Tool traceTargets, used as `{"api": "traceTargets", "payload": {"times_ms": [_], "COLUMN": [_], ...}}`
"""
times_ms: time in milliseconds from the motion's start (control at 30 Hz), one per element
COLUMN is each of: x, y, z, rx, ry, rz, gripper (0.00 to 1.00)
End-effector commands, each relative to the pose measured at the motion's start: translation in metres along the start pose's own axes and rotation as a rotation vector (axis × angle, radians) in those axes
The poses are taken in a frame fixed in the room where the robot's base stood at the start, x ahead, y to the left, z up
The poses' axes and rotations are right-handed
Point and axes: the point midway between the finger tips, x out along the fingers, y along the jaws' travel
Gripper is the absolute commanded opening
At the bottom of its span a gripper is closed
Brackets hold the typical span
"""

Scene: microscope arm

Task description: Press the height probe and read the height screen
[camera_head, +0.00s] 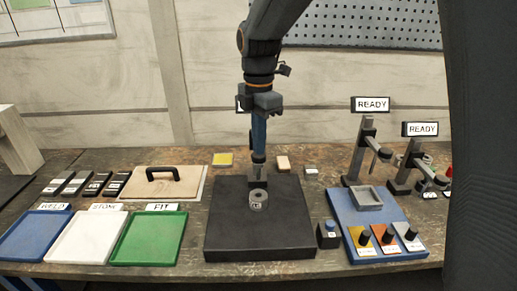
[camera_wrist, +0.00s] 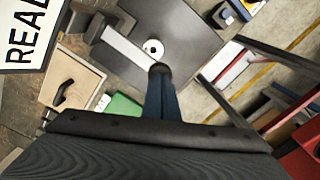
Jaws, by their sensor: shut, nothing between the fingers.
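My gripper (camera_head: 258,160) is shut and empty, pointing down over the back of the black plate (camera_head: 228,230). Its blue fingers also show in the wrist view (camera_wrist: 160,70). A grey ring (camera_head: 258,200) lies on the plate in front of the fingertips. In the wrist view a pale grey bar (camera_wrist: 128,46) reaches over the plate beside my fingers, towards the ring (camera_wrist: 153,47). A large screen (camera_wrist: 25,35), cut off, shows "READ". In the head view my arm hides most of this stand and its screen. I cannot tell whether my fingers touch the bar or probe.
Blue, white and green trays (camera_head: 148,240) and a lidded board (camera_head: 150,182) are left.

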Motion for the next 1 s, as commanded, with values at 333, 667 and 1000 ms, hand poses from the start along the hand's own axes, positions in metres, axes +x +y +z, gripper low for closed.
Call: {"api": "traceTargets", "payload": {"times_ms": [333,667,1000], "x": [0.017,0.032,0.048], "y": [0.0,0.0,0.0], "z": [0.0,0.0,0.0], "rx": [0.0,0.0,0.0], "ry": [0.0,0.0,0.0], "rz": [0.0,0.0,-0.002], "gripper": [0.0,0.0,0.0]}}
